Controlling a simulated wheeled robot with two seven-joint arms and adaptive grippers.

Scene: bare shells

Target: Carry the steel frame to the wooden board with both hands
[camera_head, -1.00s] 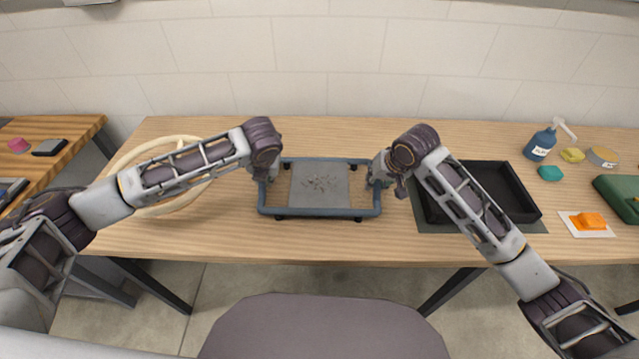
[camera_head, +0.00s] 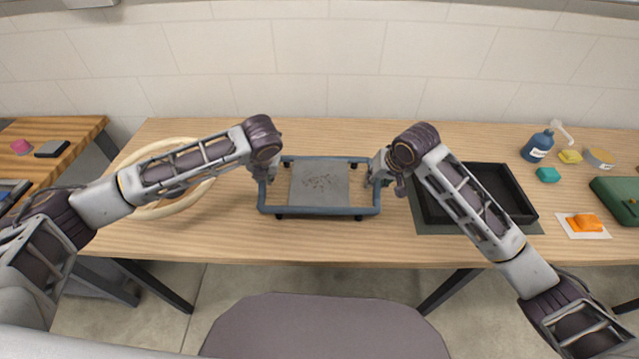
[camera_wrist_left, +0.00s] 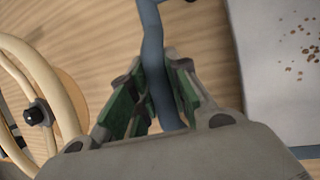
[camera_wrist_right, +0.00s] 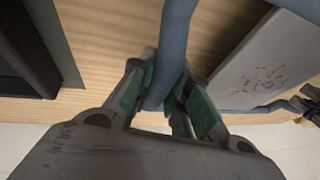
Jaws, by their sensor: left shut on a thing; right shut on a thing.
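The steel frame (camera_head: 320,211) is a blue-grey tubular loop with black feet, level above or on the middle of the table; I cannot tell whether its feet touch. My left gripper (camera_head: 264,174) is shut on its left bar, seen between the green pads in the left wrist view (camera_wrist_left: 158,95). My right gripper (camera_head: 380,176) is shut on its right bar, also in the right wrist view (camera_wrist_right: 165,85). A grey plate (camera_head: 320,172) with dark specks shows inside the loop. A striped wooden top (camera_head: 75,128) stands at the far left; I cannot tell whether it is the wooden board.
A pale ring (camera_head: 165,210) lies left of the frame, partly behind my left arm. A black tray (camera_head: 525,212) is close on the right. A blue bottle (camera_head: 537,146), an orange block (camera_head: 586,222) and a green case (camera_head: 620,200) stand farther right. A chair back (camera_head: 320,325) is in front.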

